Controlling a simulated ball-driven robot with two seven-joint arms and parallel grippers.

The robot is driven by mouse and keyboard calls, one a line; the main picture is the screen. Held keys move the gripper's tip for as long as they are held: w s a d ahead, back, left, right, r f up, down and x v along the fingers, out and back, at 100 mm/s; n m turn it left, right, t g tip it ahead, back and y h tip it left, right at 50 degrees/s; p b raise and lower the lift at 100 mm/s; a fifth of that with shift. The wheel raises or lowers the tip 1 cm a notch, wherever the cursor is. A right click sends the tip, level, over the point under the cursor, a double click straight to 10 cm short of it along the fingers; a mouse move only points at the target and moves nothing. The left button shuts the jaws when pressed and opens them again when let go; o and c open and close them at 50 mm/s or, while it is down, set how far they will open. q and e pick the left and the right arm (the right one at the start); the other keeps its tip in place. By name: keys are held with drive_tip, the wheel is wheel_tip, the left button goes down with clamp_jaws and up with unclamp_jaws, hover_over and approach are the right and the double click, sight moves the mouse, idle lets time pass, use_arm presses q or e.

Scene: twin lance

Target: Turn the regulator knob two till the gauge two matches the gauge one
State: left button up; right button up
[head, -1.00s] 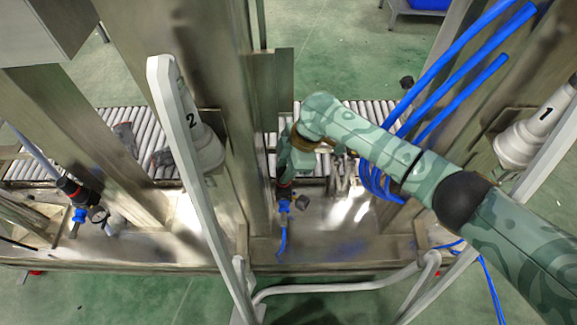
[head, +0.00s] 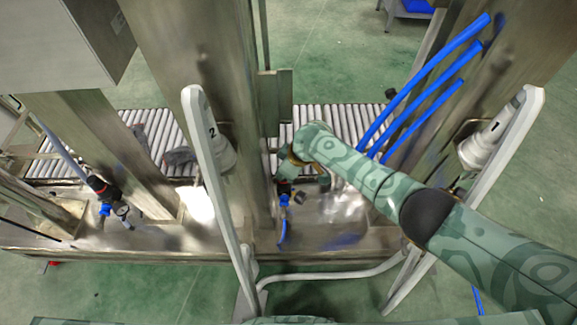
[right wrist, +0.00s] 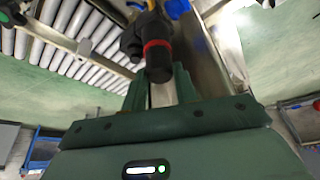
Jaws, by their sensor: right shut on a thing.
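A regulator with a black knob (right wrist: 158,70) and red ring is close up in the right wrist view. My right gripper (right wrist: 160,88) is shut on this knob, one finger on each side. In the head view the same regulator (head: 284,190) stands at the middle, with blue fittings and a small dark gauge (head: 300,198) beside it. The dial cannot be read. A second regulator (head: 100,188) with a red ring stands at the left, with a small round gauge (head: 122,209) too small to read. No number shows on either regulator. My left gripper is not in view.
Steel columns (head: 205,70) flank the middle regulator. Blue hoses (head: 425,80) run at the upper right. A roller conveyor (head: 335,117) lies behind. A steel shelf (head: 180,242) runs along the front.

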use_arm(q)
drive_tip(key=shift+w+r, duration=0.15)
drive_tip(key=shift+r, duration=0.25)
use_arm(e)
drive_tip(key=shift+s+f+m, duration=0.15)
drive_tip(key=shift+s+m, duration=0.1)
drive_tip(key=shift+m, duration=0.15)
use_arm(q)
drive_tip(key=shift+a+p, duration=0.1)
drive_tip(key=shift+p, duration=0.2)
use_arm(e)
drive_tip(key=shift+f, duration=0.1)
drive_tip(key=o, duration=1)
drive_tip(key=shift+r, duration=0.2)
drive_tip(key=shift+d+r, duration=0.1)
drive_tip(key=shift+r, duration=0.15)
use_arm(q)
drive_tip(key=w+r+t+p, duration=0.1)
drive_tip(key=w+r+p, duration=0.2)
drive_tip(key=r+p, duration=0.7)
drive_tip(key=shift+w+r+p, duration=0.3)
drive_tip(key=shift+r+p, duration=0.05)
drive_tip(key=shift+p, duration=0.25)
use_arm(e)
drive_tip(key=shift+s+v, duration=0.1)
drive_tip(key=shift+v, duration=3.9)
drive_tip(key=shift+s+v, duration=0.15)
drive_tip(key=shift+v, duration=3.9)
